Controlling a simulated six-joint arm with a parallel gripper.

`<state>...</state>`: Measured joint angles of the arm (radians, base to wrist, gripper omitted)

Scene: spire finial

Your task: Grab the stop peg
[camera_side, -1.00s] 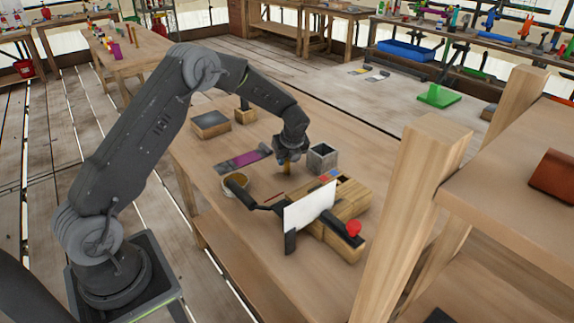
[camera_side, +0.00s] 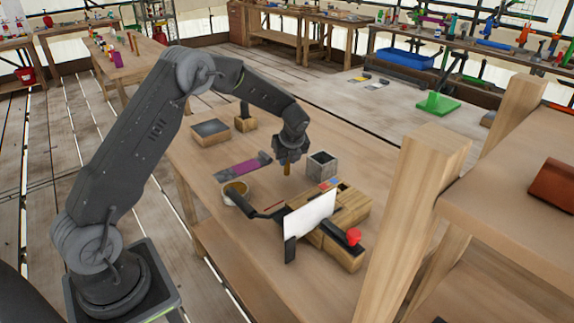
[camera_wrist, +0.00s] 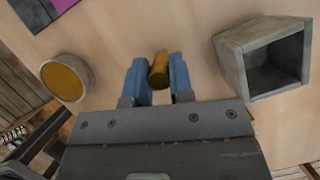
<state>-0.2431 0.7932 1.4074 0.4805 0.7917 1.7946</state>
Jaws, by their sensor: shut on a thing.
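The stop peg, a short amber-brown cylinder (camera_wrist: 158,70), is between the blue fingers of my gripper (camera_wrist: 158,80) in the wrist view. In the side view the peg (camera_side: 287,169) hangs below my gripper (camera_side: 289,160). My gripper is shut on it. The peg's upper part is hidden by the fingers and wrist. The peg appears to be above the bench top, but I cannot tell the exact gap.
A grey square open box (camera_side: 322,163) is right of the peg, and a round cup (camera_side: 236,186) is left. A wooden block fixture with a white panel (camera_side: 310,215) and red knob (camera_side: 354,236) stands in front. A purple-and-grey strip (camera_side: 243,166) lies behind.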

